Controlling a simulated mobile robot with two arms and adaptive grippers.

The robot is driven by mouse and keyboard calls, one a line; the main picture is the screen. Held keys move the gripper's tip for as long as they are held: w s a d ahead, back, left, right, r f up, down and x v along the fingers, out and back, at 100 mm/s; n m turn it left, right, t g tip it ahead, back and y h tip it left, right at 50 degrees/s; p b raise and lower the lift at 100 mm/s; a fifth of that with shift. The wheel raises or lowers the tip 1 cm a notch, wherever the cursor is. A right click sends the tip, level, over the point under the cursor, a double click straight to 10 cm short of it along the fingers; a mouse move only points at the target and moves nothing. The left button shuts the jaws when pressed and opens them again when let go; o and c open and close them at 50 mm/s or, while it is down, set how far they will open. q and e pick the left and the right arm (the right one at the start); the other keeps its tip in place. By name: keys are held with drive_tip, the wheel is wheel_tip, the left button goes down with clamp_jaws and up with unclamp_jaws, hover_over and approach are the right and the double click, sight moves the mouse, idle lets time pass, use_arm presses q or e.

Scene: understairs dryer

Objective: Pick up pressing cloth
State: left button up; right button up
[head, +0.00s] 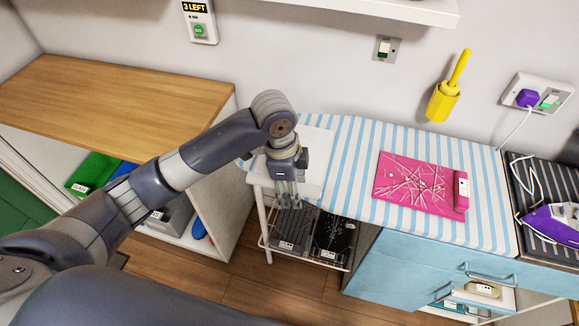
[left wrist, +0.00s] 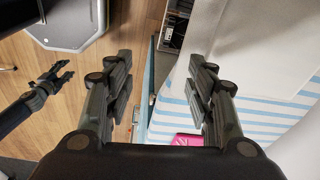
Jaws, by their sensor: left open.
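A plain white sheet (head: 318,148), which looks like the pressing cloth, lies on the left end of the blue-and-white striped ironing board (head: 355,150). My arm hides part of it. In the left wrist view, the white sheet (left wrist: 262,48) fills the upper right, to the right of the fingers. My left gripper (head: 288,202) is open and empty, pointing down at the front left edge of the board. Its two fingers (left wrist: 160,88) are apart with the floor and the board's edge between them. My right gripper (left wrist: 55,78) shows small at the left of the wrist view, apart from the board.
A pink patterned item (head: 420,185) lies mid-board. A purple iron (head: 553,222) stands on a dark ribbed surface at right. A wire rack (head: 300,240) with dark packs is below the board. A wooden counter (head: 115,95) is at left. A yellow holder (head: 443,102) hangs on the wall.

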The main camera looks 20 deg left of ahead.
use_arm(q)
drive_tip(key=w+a+r+m+y, duration=0.1)
drive_tip(key=w+a+r, duration=0.3)
drive_tip(key=a+r, duration=0.1)
drive_tip(key=shift+g, duration=0.3)
wheel_tip(320, 180, down, 5)
drive_tip(key=shift+a+r+p, duration=0.15)
drive_tip(key=shift+p, duration=0.15)
drive_tip(key=shift+f, duration=0.5)
drive_tip(key=f, duration=0.3)
drive_tip(key=f+p, duration=0.1)
drive_tip(key=shift+w+f, duration=0.35)
drive_tip(key=shift+f, duration=0.05)
drive_tip(key=c, duration=1.2)
use_arm(e)
drive_tip(key=shift+a+r, duration=0.4)
drive_tip(key=shift+r, duration=0.45)
